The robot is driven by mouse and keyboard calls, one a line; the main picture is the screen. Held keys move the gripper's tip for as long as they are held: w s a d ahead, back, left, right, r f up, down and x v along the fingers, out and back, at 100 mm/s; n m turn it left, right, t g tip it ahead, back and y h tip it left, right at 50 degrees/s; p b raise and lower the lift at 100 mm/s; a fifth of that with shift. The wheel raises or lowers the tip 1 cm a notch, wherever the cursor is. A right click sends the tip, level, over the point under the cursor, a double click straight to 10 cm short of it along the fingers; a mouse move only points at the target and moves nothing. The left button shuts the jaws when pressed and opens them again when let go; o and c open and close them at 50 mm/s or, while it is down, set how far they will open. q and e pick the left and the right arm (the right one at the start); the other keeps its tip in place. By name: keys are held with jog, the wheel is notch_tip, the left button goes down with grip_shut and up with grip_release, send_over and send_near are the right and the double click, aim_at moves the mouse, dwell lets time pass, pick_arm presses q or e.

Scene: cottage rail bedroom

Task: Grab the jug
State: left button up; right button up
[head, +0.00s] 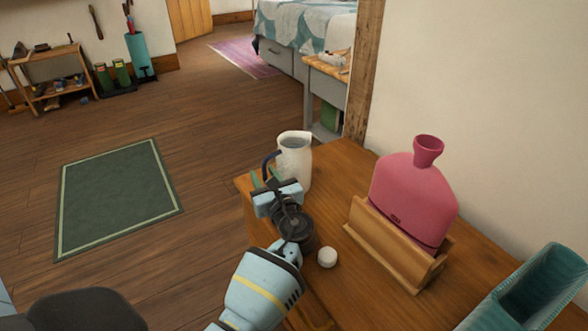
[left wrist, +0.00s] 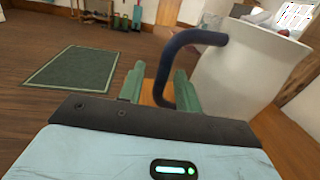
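The jug (head: 296,158) is cream-white with a dark blue handle (head: 268,166) on its left side. It stands upright at the far left corner of the wooden cabinet top. My left gripper (head: 262,178) is just in front of the jug, at its handle side. In the left wrist view the jug (left wrist: 245,75) fills the right side. The handle (left wrist: 172,75) comes down between the two green fingers of the left gripper (left wrist: 158,88), which are apart. I cannot tell whether either finger touches the handle. My right gripper does not show.
A pink bottle (head: 413,195) stands in a wooden holder (head: 385,250) to the right on the cabinet top (head: 345,160). A small white round object (head: 327,257) lies beside my left wrist. A teal container (head: 535,290) is at the lower right. A green rug (head: 117,197) lies on the floor.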

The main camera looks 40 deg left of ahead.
pick_arm(q)
grip_shut()
dwell(1.3)
jog(key=shift+r, duration=0.15)
